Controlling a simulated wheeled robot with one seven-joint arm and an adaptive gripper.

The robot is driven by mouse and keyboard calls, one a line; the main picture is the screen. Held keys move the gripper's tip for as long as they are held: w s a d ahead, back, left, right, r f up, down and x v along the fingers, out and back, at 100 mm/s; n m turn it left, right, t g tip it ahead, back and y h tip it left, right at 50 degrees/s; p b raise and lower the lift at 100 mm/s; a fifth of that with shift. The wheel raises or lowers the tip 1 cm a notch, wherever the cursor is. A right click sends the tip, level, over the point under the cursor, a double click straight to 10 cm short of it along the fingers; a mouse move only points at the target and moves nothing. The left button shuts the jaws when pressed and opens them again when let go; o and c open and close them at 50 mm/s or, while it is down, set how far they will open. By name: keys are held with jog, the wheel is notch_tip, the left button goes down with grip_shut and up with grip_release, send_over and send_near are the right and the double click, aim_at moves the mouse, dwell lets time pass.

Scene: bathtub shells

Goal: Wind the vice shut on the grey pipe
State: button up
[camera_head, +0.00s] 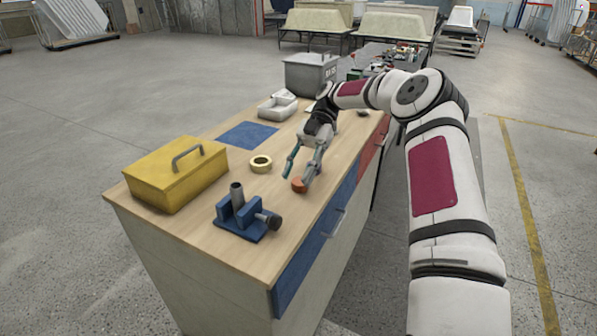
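The blue vice (226,211) stands near the front of the wooden workbench. The grey pipe (237,194) stands upright between its jaws; whether both jaws touch it is too small to tell. A dark round knob (272,221) sticks out at the vice's right side. My gripper (298,178) points down over the bench, behind and to the right of the vice and apart from it. Its two greenish fingers are spread. A small orange-red object (298,186) lies at the fingertips; whether they touch it is unclear.
A yellow toolbox (170,180) stands left of the vice. A blue mat (247,134), a white tray (277,107) and a grey bin (305,76) are farther back. Bare wood (205,235) surrounds the vice.

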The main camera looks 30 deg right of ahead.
jog(key=shift+a, duration=0.1)
notch_tip(320, 180, up, 8)
jog(key=t+h+p, duration=0.7)
jog(key=h+p, duration=0.2)
jog(key=p, duration=0.2)
send_over(275, 218)
notch_tip(275, 218, down, 14)
jog(key=shift+w+a+f+p, duration=0.1)
jog(key=shift+p, duration=0.6)
grip_shut()
